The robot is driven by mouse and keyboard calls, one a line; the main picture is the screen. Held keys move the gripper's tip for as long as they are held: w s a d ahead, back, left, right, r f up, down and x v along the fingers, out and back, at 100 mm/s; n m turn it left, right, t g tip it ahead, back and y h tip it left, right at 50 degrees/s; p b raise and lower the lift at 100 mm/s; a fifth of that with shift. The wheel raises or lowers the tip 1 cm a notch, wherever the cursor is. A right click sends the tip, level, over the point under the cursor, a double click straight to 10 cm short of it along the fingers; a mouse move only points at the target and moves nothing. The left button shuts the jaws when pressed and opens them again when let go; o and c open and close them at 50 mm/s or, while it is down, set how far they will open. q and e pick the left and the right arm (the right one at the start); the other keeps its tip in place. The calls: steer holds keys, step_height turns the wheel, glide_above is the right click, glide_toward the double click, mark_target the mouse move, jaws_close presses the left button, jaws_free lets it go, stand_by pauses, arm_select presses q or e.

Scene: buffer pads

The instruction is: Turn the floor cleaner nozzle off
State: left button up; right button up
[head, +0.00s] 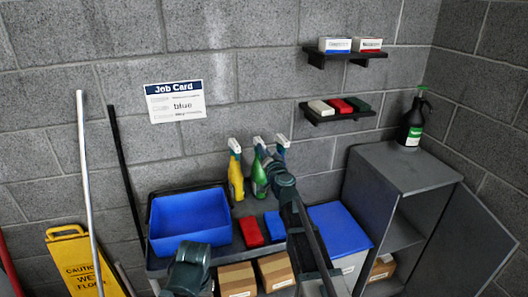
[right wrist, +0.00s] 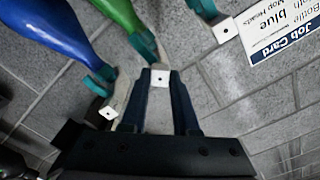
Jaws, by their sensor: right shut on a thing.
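I cannot read which is floor cleaner. In the right wrist view, my right gripper (right wrist: 160,78) is shut on the white square nozzle tip (right wrist: 158,79) of the green bottle (right wrist: 122,18). The blue bottle (right wrist: 52,32) is beside it, its nozzle (right wrist: 108,111) left of my fingers. Another white nozzle (right wrist: 224,30) is at upper right.
A blue bin (head: 188,222), a red block (head: 251,232) and a blue block (head: 274,225) are around the bottles. A job card (head: 176,101) reading "blue" hangs on the wall.

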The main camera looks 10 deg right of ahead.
steer(key=n, duration=0.9)
steer(key=o, duration=0.7)
steer(key=s, duration=0.7)
steer(key=shift+d, duration=0.1)
